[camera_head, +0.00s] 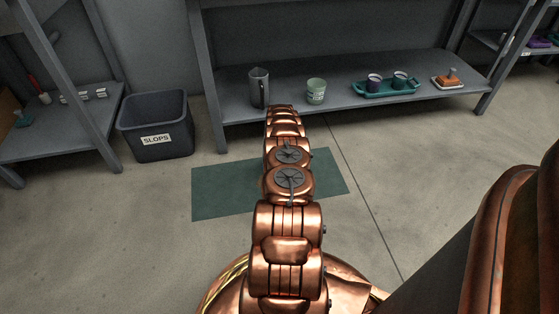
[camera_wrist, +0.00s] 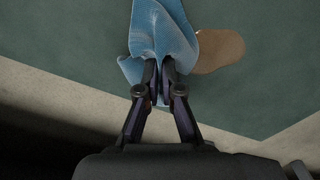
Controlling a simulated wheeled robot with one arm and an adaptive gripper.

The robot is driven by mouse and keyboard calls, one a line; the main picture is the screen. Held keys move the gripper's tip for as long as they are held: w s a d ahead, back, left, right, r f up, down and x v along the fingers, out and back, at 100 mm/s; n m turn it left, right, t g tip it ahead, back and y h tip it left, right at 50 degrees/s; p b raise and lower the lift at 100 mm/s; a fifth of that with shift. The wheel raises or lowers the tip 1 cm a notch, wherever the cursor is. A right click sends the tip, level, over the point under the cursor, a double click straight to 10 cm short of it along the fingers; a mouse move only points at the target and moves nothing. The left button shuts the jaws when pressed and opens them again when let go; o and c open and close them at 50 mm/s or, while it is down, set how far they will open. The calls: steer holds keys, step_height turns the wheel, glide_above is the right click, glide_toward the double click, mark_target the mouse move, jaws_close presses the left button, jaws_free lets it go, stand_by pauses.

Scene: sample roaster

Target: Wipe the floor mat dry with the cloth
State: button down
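The green floor mat (camera_head: 222,194) lies flat on the floor in the head view, partly hidden behind my arm. It also fills the upper part of the wrist view (camera_wrist: 75,40). A brown wet patch (camera_wrist: 220,50) lies on the mat. The blue cloth (camera_wrist: 160,30) hangs bunched from my gripper (camera_wrist: 160,72), whose fingertips are closed together on it. The cloth is just left of the patch and overlaps its left edge in the picture. I cannot tell whether the cloth touches the mat. My gripper and the cloth are hidden behind my arm in the head view.
A black SLOPS bin (camera_head: 155,125) stands left of the mat. Behind the mat is a low grey shelf (camera_head: 340,112) with a metal jug (camera_head: 259,88), a pale green cup (camera_head: 316,91) and a teal tray (camera_head: 375,92) with cups. The floor right of the mat is clear.

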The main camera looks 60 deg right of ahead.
steer(key=shift+f+b, duration=0.35)
steer(key=shift+f, duration=1.15)
steer(key=shift+c, duration=1.6)
jaws_free()
steer(key=shift+f, duration=0.1)
steer(key=shift+f+b, duration=0.65)
steer(key=shift+f, duration=0.75)
steer(key=shift+c, duration=0.4)
steer(key=shift+c, duration=0.5)
steer(key=c, duration=0.6)
steer(key=shift+s, duration=0.1)
